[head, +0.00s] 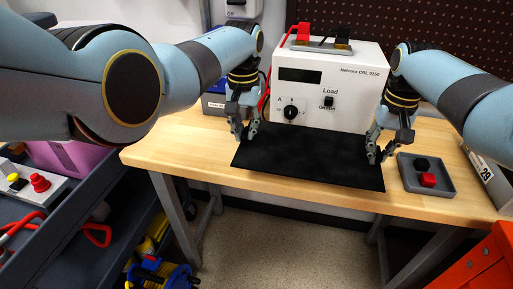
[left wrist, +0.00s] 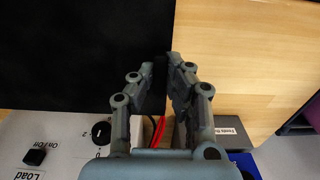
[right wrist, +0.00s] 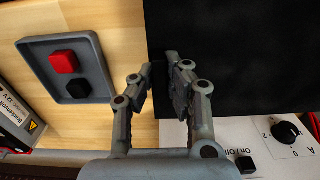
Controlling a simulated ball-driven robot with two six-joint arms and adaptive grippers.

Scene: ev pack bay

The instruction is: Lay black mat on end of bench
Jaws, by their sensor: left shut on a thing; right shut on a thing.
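The black mat (head: 308,158) is a flat dark sheet over the middle of the wooden bench (head: 455,205), in front of the white load unit. Its near edge reaches the bench's front edge. My left gripper (head: 246,134) is shut on the mat's left side; the left wrist view shows the mat (left wrist: 70,50) running between its fingers (left wrist: 168,62). My right gripper (head: 378,156) is shut on the mat's right side; the right wrist view shows the fingers (right wrist: 160,65) at the mat's edge (right wrist: 240,50). I cannot tell whether the mat touches the bench everywhere.
The white load unit (head: 325,85) with a knob stands behind the mat. A grey tray (head: 445,186) with a red and a black block sits right of the mat. A grey box (head: 487,170) stands at the far right. Bare bench shows at the left end (head: 165,150).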

